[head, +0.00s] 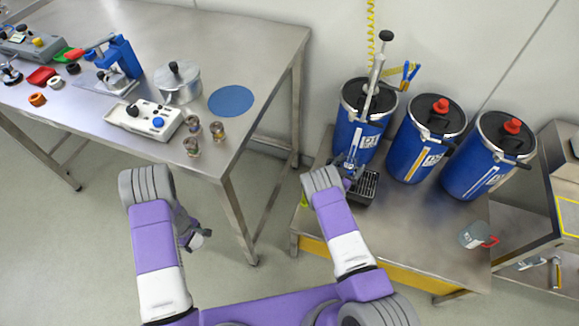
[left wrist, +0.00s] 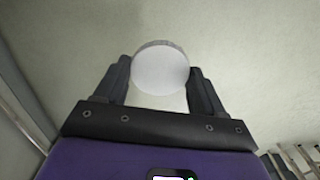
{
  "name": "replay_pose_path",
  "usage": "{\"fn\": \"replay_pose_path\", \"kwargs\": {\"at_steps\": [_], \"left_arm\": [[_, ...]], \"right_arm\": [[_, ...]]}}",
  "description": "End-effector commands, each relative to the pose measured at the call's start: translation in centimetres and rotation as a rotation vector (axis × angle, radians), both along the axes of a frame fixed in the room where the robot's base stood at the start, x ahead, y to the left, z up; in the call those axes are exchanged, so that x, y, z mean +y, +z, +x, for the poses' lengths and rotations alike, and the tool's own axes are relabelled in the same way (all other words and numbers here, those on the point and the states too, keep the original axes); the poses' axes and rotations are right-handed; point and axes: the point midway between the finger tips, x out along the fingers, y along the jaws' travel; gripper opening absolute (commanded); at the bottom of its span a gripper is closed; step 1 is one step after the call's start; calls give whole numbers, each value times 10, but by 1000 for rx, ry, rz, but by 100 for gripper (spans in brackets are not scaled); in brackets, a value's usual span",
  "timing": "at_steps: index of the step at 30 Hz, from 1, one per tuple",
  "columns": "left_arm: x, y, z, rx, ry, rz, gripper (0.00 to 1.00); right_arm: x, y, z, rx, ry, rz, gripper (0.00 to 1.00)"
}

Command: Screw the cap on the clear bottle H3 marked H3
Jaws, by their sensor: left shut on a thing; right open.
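My left gripper (head: 193,238) hangs over the floor in front of the left table. It is shut on a pale, round-ended thing (head: 201,238). In the left wrist view the left gripper (left wrist: 160,80) has a finger on each side of this thing (left wrist: 160,68), whose round whitish end faces the camera. I cannot tell whether it is a bottle or a cap, and no H3 mark is legible. My right gripper (head: 350,178) is open, partly hidden behind its arm, beside the front of the left blue drum. Several small jars (head: 192,147) stand near the left table's front corner; their marks are unreadable.
The left steel table (head: 240,60) bears a white control box (head: 145,118), a metal pot (head: 178,82), a blue disc (head: 231,101) and a blue press (head: 121,57). The right bench (head: 420,235) carries three blue drums (head: 412,150), a black drip grate (head: 365,187) and a red-handled jug (head: 473,235).

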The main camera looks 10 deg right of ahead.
Motion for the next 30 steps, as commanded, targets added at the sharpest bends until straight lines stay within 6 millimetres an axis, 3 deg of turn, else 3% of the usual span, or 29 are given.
{"fn": "replay_pose_path", "kwargs": {"at_steps": [6,19,26,30], "left_arm": [[0,0,0,0,0,0,41],[0,0,0,0,0,0,41],[0,1,0,0,0,0,41],[0,9,0,0,0,0,41]], "right_arm": [[0,0,0,0,0,0,85],[0,0,0,0,-1,0,20],[0,2,0,-2,0,-1,20],[0,19,0,-3,-1,-2,20]]}}
